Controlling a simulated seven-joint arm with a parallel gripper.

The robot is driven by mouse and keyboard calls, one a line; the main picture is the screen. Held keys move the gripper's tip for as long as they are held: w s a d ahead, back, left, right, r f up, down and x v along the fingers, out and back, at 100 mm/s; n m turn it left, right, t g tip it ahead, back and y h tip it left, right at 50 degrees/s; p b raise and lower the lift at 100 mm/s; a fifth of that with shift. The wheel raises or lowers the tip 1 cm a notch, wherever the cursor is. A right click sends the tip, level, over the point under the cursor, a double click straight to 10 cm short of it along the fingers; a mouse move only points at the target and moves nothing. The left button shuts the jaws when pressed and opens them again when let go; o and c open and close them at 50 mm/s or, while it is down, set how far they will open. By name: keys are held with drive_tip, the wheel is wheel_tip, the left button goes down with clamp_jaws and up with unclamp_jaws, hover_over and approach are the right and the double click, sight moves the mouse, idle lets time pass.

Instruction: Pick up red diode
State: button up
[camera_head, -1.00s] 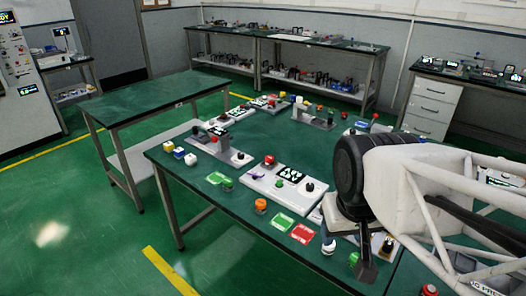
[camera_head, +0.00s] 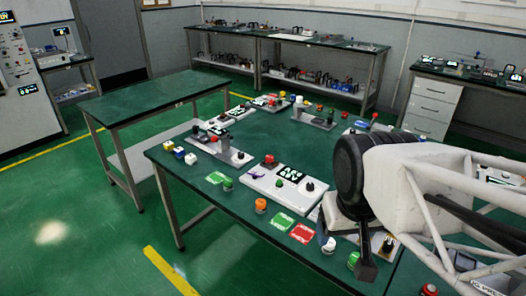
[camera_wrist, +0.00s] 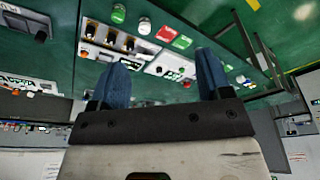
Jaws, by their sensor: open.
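A small red round piece (camera_head: 269,159), possibly the red diode, sits at the back edge of the white panel (camera_head: 262,184) on the green workbench. Other small red pieces stand farther back, so I cannot tell for certain which is the diode. My gripper (camera_wrist: 162,58) is open in the wrist view, its two blue fingers wide apart with nothing between them. In the head view its dark finger (camera_head: 367,268) hangs at the bench's near right, apart from the red piece. The wrist view also shows the white panel (camera_wrist: 172,68) beyond the fingers.
A green card (camera_head: 283,222) and a red card (camera_head: 302,234) lie flat near the bench's front edge. An orange knob (camera_head: 260,205) stands beside them. A grey lever block (camera_head: 227,149) is at the left.

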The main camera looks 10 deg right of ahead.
drive_tip(key=w+r+m, duration=0.3)
drive_tip(key=w+m, duration=0.1)
drive_tip(key=w, duration=1.1)
drive_tip(key=m+g, duration=0.3)
drive_tip(key=m, duration=1.1)
hover_over(269, 156)
drive_tip(key=f, duration=2.2)
drive_tip(key=shift+s+f, duration=0.25)
drive_tip(key=shift+s, duration=0.05)
drive_tip(key=shift+w+f, duration=0.2)
drive_tip(key=shift+f, duration=0.05)
drive_tip(key=shift+f, duration=0.1)
drive_tip(key=shift+f, duration=1.25)
